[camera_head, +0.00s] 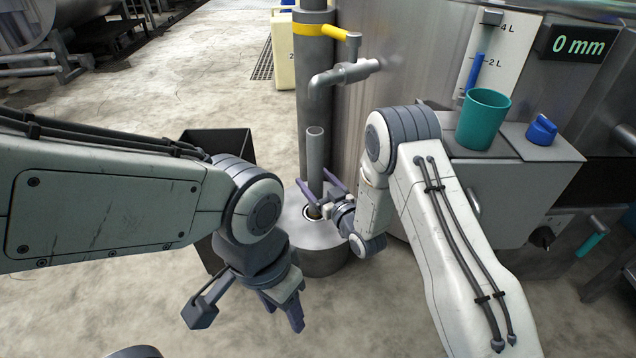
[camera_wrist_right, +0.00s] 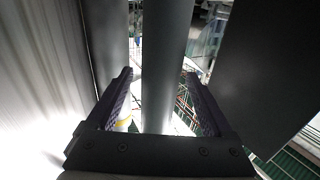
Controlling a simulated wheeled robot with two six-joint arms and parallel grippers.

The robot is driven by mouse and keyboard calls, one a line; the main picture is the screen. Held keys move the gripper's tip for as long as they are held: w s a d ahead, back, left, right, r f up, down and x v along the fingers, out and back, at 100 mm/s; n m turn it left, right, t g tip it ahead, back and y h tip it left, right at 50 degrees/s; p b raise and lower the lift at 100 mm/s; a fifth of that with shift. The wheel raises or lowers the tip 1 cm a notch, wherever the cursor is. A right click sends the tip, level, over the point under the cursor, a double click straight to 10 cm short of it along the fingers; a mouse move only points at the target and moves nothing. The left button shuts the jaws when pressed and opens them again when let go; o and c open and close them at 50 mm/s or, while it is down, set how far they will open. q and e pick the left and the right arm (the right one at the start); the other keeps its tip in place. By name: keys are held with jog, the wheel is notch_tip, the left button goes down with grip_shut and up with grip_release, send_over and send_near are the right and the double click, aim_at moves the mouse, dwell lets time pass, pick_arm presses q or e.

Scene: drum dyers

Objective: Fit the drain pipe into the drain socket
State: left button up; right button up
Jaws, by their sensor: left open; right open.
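The drain pipe (camera_head: 315,150) is a grey tube that stands upright, with its lower end at the ring-shaped drain socket (camera_head: 308,213) on top of a low round metal base. How deep it sits in the socket I cannot tell. My right gripper (camera_head: 317,181) is open, with its purple fingers on either side of the pipe's lower part. In the right wrist view the pipe (camera_wrist_right: 167,60) runs between the two fingers (camera_wrist_right: 158,95), with gaps on both sides. My left gripper (camera_head: 248,312) is open and empty, low in front of the base.
A tall fixed pipe with a yellow band (camera_head: 318,30) and a tap (camera_head: 343,74) stands behind the drain pipe. A teal cup (camera_head: 484,118) and a blue knob (camera_head: 541,129) are on the grey cabinet at right. A dark open bin (camera_head: 228,146) stands left of the base.

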jog(key=p+v, duration=0.5)
jog(key=v, duration=0.5)
jog(key=shift+s, duration=0.2)
jog(key=shift+d, duration=0.1)
